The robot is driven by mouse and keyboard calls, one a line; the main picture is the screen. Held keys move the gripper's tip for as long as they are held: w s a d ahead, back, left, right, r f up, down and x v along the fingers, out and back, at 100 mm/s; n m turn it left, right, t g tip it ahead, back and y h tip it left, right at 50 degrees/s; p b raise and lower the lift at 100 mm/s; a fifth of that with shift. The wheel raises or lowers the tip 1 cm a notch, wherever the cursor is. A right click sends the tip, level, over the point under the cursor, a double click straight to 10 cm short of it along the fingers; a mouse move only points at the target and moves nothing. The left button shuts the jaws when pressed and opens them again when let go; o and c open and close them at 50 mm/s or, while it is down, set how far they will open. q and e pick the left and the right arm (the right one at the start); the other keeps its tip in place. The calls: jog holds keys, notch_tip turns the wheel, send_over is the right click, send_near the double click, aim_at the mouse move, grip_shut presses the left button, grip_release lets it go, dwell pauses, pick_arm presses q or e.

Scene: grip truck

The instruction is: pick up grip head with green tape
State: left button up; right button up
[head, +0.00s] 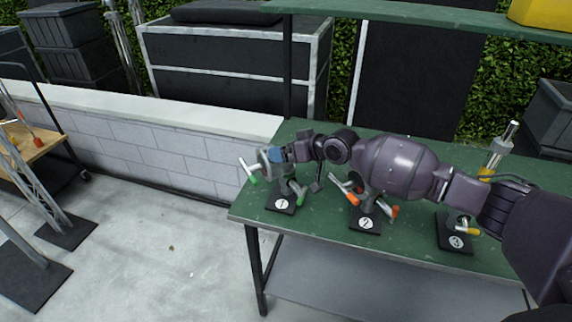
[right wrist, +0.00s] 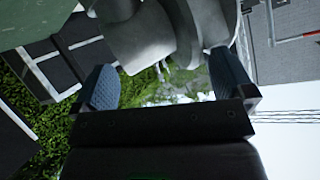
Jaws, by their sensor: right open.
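The grip head with green tape (head: 272,163) stands upright on a black base at the left end of the green table, with green tape on its handle ends. My right gripper (head: 280,153) reaches in from the right at its upper part. In the right wrist view, my right gripper (right wrist: 162,72) is open, and the grey metal grip head (right wrist: 150,38) lies between and just beyond its fingers. It appears close to the right-hand finger; I cannot tell whether they touch. My left gripper is not in view.
A grip head with orange tape (head: 367,190) stands under my right forearm, and one with yellow tape (head: 463,230) stands further right. All are on the green table (head: 330,240). A shelf (head: 420,14) spans above the table.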

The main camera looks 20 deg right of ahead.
jog(key=c, duration=1.6)
jog(key=shift+c, duration=1)
jog(key=shift+r, duration=0.1)
